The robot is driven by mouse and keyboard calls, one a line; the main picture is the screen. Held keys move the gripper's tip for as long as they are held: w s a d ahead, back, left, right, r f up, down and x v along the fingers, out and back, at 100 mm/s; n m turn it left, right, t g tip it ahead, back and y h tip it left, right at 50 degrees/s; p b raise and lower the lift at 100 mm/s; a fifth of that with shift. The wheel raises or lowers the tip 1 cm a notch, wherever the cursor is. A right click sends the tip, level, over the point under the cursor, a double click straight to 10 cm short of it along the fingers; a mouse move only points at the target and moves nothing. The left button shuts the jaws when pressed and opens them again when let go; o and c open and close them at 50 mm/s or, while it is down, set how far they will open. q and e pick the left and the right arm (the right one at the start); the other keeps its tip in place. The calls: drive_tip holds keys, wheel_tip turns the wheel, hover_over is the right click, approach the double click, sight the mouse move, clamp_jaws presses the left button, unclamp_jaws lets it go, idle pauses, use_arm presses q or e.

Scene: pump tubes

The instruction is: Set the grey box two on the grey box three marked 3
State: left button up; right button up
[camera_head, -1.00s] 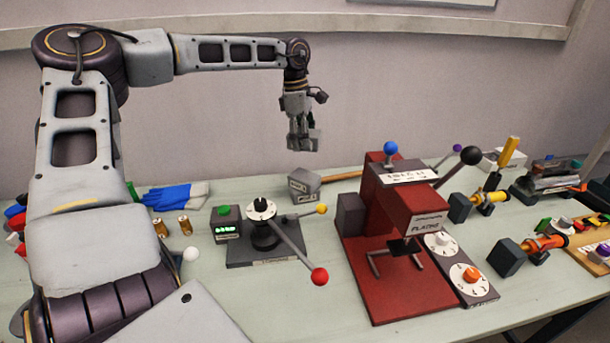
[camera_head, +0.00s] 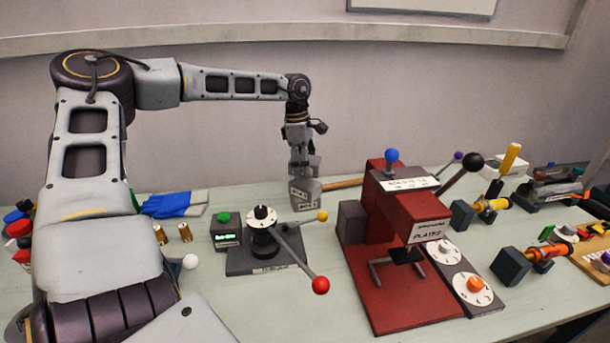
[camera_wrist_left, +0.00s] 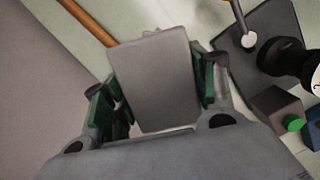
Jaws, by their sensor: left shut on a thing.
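My left gripper (camera_head: 304,166) reaches down at the back of the table, behind the black-and-grey lever device. It is shut on a plain grey box, taken as grey box two (camera_wrist_left: 155,80), which shows between its green finger pads in the left wrist view. In the head view a grey box with a pale label, taken as grey box three (camera_head: 304,194), sits on the table directly under the fingertips. Its marking is too small to read. Whether the held box touches it I cannot tell. My right gripper is not in view.
The lever device (camera_head: 266,253) with a red-balled handle stands in front. A red press (camera_head: 385,285) stands close on the right. A wooden handle (camera_head: 343,183) lies beside the lower box. Blue gloves (camera_head: 170,204) lie to the left.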

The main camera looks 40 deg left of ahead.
sight(305, 183)
use_arm(q)
wheel_tip(305, 183, down, 2)
drive_tip(key=shift+f, duration=0.85)
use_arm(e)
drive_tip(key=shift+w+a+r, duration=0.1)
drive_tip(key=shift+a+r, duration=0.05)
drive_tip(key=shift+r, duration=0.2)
use_arm(q)
drive_tip(key=shift+f, duration=0.1)
drive_tip(key=o, duration=1.1)
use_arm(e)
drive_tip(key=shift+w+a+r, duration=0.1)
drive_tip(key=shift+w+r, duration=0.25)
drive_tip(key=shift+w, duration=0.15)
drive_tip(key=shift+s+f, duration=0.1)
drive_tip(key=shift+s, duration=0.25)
